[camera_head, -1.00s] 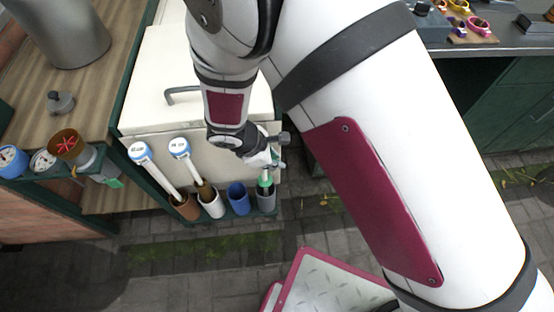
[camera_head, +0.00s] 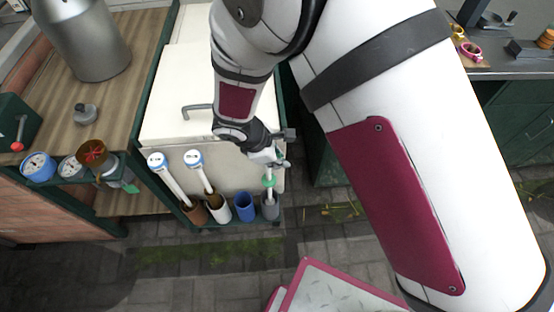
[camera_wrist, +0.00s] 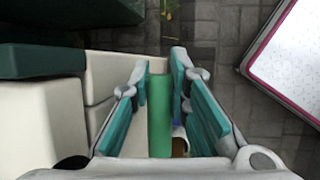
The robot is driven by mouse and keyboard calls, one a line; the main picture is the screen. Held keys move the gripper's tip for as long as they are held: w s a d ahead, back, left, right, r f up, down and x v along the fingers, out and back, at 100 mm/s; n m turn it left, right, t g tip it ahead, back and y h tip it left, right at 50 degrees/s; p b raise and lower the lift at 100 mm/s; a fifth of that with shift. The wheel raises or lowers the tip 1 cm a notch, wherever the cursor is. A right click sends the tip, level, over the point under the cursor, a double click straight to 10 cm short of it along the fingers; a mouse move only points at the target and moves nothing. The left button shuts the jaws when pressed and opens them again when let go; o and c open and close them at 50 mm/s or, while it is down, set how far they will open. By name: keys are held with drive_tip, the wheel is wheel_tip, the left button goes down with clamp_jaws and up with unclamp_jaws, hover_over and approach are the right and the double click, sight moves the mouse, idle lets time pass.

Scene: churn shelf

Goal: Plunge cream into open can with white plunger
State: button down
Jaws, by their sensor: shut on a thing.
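My gripper (camera_head: 273,163) is at the right end of the cup rack in the head view. In the wrist view, my gripper (camera_wrist: 163,75) has its teal-padded fingers around a green handle (camera_wrist: 160,115). This belongs to a plunger (camera_head: 268,181) with a green part and a pale rod, upright over the grey cup (camera_head: 270,210). Its lower end is hidden. Two white-rod plungers with blue-and-white tops, a left one (camera_head: 176,182) and a right one (camera_head: 202,172), lean in other cups. A large grey metal can (camera_head: 88,42) stands on the wooden counter at upper left; its opening is out of view.
The rack also holds a brown cup (camera_head: 196,214), a white cup (camera_head: 220,211) and a blue cup (camera_head: 245,207). A white chest (camera_head: 178,85) with a handle stands behind. Blue dials and a brown bowl (camera_head: 92,154) sit at left. Paving in front is mostly clear.

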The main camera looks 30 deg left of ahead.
drive_tip(key=shift+r+p, duration=2.05)
drive_tip(key=shift+r, duration=1.4)
wheel_tip(320, 180, up, 2)
drive_tip(key=shift+r+p, duration=0.1)
drive_tip(key=shift+p, duration=0.55)
wheel_tip(320, 180, up, 12)
drive_tip(key=p, duration=0.5)
drive_tip(key=shift+f, duration=0.2)
